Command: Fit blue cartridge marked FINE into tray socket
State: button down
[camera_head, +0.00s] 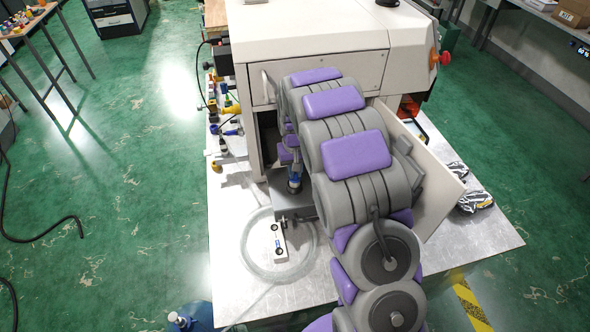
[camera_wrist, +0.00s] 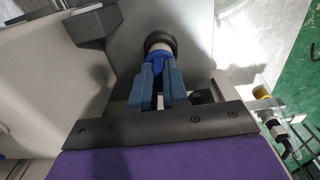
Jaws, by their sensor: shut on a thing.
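My gripper (camera_wrist: 156,88) is shut on a blue cartridge (camera_wrist: 158,66), seen between the fingertips in the wrist view. The cartridge has a white band and a round dark end beyond the fingers. In the head view the blue cartridge (camera_head: 295,185) is upright beside my arm, at the front opening of the machine. It is over or on a grey metal tray (camera_head: 306,212); I cannot tell whether it touches. The socket is hidden and no FINE marking is readable.
The white machine (camera_head: 310,35) stands behind, with its door panel (camera_head: 433,195) open at the right. A white block with dark holes (camera_head: 279,240) and a coil of clear tubing (camera_head: 250,262) lie on the metal table (camera_head: 230,290). Small bottles and fittings (camera_head: 229,108) crowd the left side.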

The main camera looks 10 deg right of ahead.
jog(key=shift+s+f, duration=0.3)
jog(key=shift+f, duration=0.15)
jog(key=c, duration=1.1)
grip_release()
jog(key=shift+o, duration=0.2)
jog(key=shift+w+f, duration=0.2)
jog(key=shift+w, duration=0.2)
jog(key=shift+o, duration=0.8)
jog(key=shift+s+r, duration=0.1)
jog(key=shift+r, duration=0.15)
jog(key=shift+o, duration=1.2)
jog(key=shift+r, duration=0.1)
jog(key=shift+r, duration=0.1)
jog(key=shift+r+p, duration=1)
jog(key=shift+r, duration=1.95)
